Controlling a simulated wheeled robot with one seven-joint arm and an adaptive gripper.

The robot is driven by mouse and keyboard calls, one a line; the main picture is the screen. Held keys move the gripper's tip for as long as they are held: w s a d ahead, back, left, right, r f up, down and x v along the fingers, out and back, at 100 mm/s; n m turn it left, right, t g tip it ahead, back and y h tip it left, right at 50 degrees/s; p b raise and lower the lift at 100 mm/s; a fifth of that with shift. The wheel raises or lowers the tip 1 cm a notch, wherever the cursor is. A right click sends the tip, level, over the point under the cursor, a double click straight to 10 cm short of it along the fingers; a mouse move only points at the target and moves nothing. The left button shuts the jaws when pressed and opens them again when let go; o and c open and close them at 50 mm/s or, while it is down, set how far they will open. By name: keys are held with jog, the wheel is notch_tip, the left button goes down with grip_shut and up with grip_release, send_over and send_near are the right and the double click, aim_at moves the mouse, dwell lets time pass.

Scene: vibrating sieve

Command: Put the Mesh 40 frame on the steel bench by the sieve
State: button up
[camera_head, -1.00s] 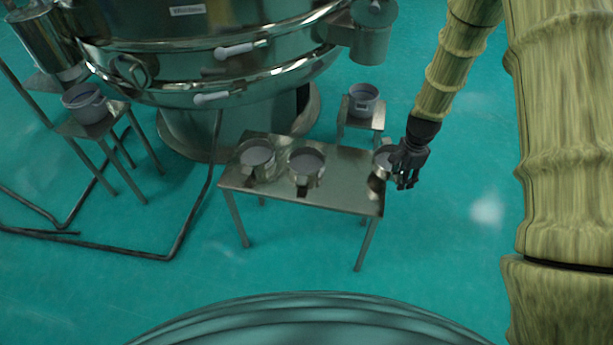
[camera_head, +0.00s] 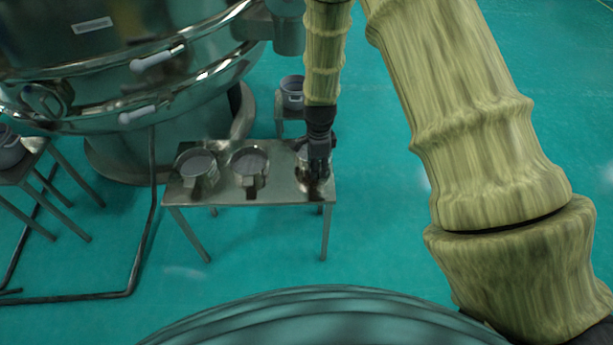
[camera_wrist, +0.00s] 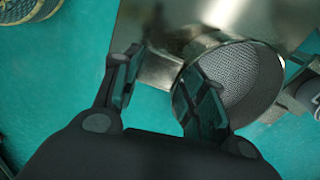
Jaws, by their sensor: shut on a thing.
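Three round steel mesh frames stand on the steel bench (camera_head: 270,192) by the sieve (camera_head: 110,60): a left one (camera_head: 198,165), a middle one (camera_head: 249,163) and a right one (camera_head: 303,152). No mesh label is readable. My gripper (camera_head: 319,165) is at the right frame, near the bench's right end, and partly hides it. In the wrist view my gripper's fingers (camera_wrist: 160,88) are shut on this frame's block-like handle (camera_wrist: 163,68). Its grey mesh (camera_wrist: 245,75) shows inside the rim. The frame appears on or just above the bench top; I cannot tell contact.
A small stool behind the bench holds a grey pot (camera_head: 292,92). Another pot (camera_head: 8,150) stands on a stool at the left. A dark pipe (camera_head: 150,215) runs down left of the bench. The floor (camera_head: 400,230) to the right is clear.

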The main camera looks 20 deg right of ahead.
jog(key=a, duration=0.3)
jog(key=shift+s+a+f, duration=0.2)
jog(key=shift+s, duration=0.1)
jog(key=shift+f, duration=1.75)
jog(key=o, duration=1.1)
